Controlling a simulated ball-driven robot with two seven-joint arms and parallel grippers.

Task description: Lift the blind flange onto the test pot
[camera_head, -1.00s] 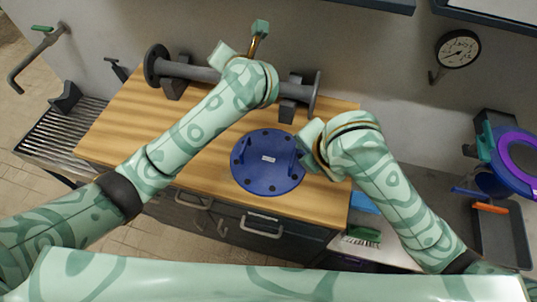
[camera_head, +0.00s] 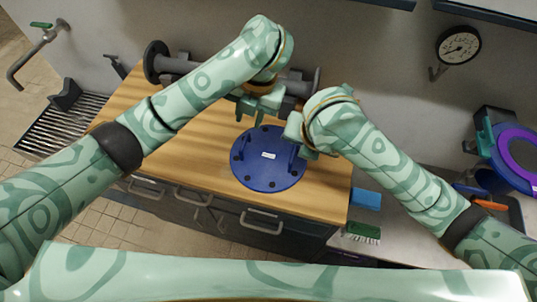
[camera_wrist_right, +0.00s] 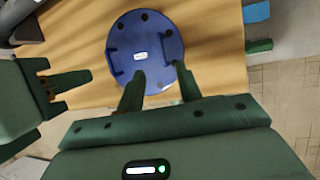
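The blind flange (camera_head: 266,180) is a round blue plate with bolt holes, a white label and upright handles, lying flat on the wooden bench top. It also shows in the right wrist view (camera_wrist_right: 145,25). My left gripper (camera_head: 255,114) is open and empty above the flange's back edge. My right gripper (camera_head: 305,150) is at the flange's right handle; its two fingers (camera_wrist_right: 160,80) are apart in the right wrist view, over the flange's near edge. I cannot tell whether they touch the handle. The test pot (camera_head: 516,160), with a purple ring on top, stands at the far right, partly cut off.
A grey flanged pipe (camera_head: 180,66) lies on supports along the bench's back. A blue block (camera_head: 366,199) and a green brush (camera_head: 361,232) lie right of the bench. A dark tray (camera_head: 515,215) is partly hidden by my right arm. A gauge (camera_head: 458,46) hangs on the wall.

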